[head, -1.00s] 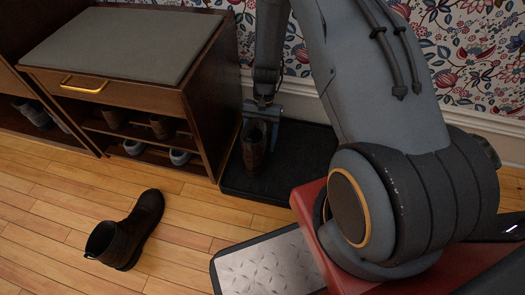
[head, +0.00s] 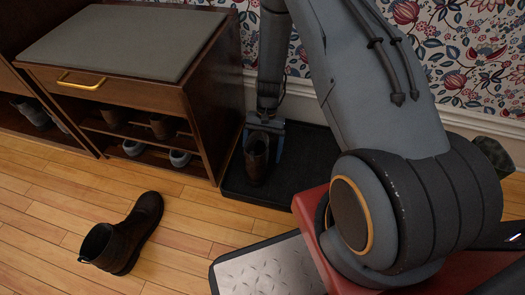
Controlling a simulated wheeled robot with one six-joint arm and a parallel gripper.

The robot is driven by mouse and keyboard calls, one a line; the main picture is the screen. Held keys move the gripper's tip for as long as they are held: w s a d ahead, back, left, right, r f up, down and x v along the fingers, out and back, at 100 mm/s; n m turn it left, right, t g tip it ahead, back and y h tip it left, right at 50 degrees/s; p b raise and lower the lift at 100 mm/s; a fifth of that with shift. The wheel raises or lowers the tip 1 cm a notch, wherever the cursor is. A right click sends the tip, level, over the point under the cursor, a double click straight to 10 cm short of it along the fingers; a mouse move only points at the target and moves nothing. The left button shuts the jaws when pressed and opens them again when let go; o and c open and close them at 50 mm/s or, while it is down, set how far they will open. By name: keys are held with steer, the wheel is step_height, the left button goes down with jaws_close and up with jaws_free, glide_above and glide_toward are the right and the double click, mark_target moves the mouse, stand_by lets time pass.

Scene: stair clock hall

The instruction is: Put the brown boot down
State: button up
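A brown boot (head: 257,160) is upright at the black boot tray (head: 305,160), beside the shoe cabinet. My gripper (head: 262,135) is at the boot's top, with its fingers around the upper part of the shaft. It looks shut on the boot. The sole is low, at the tray floor; I cannot tell whether it touches. A second dark brown boot (head: 126,235) lies on the wood floor at the lower left, clear of my gripper.
The shoe cabinet (head: 205,115) with a grey cushion (head: 115,42) stands directly left of the tray. Several shoes sit on its shelves. The papered wall (head: 455,55) is behind the tray. Wood floor (head: 190,225) is open in front.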

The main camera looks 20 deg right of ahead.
mark_target(264, 140)
steer(key=p+v, duration=0.4)
steer(key=v, duration=0.8)
steer(key=shift+r+p, duration=0.1)
steer(key=shift+p, duration=0.25)
